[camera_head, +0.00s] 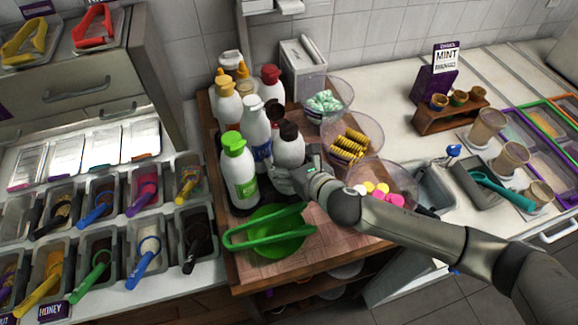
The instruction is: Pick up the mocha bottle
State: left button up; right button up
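Several white squeeze bottles with coloured caps stand upright on a wooden cart top. The bottle with the dark brown cap (289,150), likely the mocha bottle, stands at the front right of the group. Its label cannot be read. Another dark cap (275,111) shows just behind it. My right gripper (283,178) reaches in from the right, low in front of the brown-capped bottle, and overlaps its lower part in the picture. Whether the fingers touch or close on it cannot be told. My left gripper is not in view.
A green-capped bottle (239,172) and a white-capped bottle (256,132) stand close on the left. Green tongs (268,226) lie in front. Clear bowls of toppings (349,146) stand on the right, close to my forearm. Topping bins with scoops (100,201) fill the left counter.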

jog(key=c, duration=0.5)
jog(key=shift+w+a+r, duration=0.1)
jog(key=shift+w+r, duration=0.05)
jog(key=shift+r, duration=0.1)
jog(key=shift+c, duration=0.9)
